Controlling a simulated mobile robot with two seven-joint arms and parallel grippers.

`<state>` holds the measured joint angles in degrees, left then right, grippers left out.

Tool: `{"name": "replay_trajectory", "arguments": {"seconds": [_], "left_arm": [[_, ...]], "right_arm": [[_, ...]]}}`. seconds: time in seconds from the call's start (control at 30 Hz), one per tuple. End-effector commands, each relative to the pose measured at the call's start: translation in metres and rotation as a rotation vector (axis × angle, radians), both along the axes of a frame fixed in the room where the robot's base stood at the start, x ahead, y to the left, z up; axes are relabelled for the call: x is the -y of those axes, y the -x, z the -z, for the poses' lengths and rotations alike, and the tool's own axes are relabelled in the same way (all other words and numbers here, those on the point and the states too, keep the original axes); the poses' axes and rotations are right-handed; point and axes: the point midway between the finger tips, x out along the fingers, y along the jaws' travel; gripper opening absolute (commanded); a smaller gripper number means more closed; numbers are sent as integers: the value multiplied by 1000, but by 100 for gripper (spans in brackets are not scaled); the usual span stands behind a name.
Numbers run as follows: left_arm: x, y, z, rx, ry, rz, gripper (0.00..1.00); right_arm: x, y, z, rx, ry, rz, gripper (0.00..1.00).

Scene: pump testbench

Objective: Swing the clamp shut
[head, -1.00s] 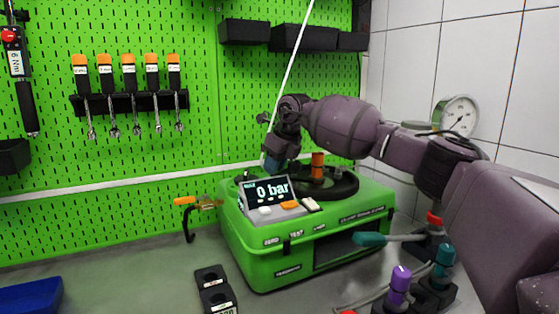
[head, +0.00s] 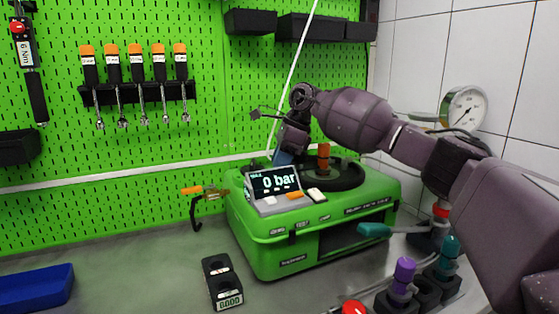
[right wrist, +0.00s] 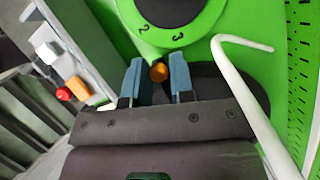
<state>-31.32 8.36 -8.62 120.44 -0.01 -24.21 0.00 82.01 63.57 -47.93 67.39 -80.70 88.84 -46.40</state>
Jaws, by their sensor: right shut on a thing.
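My right gripper (head: 282,160) reaches down behind the display on top of the green test bench (head: 290,262). In the right wrist view its blue fingers (right wrist: 157,80) are closed on a small orange knob (right wrist: 159,72) beside a black disc marked 2 and 3 (right wrist: 172,12). I cannot tell if this knob belongs to the clamp. In the head view an orange upright (head: 323,158) stands by the black ring (head: 345,175), right of the gripper. An orange-handled lever with a dark hook (head: 192,191) shows left of the bench. My left gripper is not in view.
The display (head: 273,181) reads 0 bar. Purple (head: 404,270) and teal (head: 448,253) knobs stand at the right. A white rod or hose (right wrist: 240,85) runs near the gripper.

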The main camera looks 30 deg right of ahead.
Motion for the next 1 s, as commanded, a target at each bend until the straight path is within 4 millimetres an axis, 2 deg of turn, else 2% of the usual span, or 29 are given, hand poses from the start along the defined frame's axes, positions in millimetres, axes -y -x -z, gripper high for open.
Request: {"name": "replay_trajectory", "arguments": {"seconds": [0.67, 0.7, 0.8, 1.0], "left_arm": [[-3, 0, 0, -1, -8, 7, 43], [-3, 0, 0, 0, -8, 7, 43], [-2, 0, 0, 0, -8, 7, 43], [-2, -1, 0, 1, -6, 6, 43]], "right_arm": [[0, 4, 3, -8, 2, -55, 0], [0, 4, 3, -8, 2, -55, 29], [0, 4, 2, -6, 2, -55, 44], [0, 3, 1, -3, 1, -54, 44]]}}
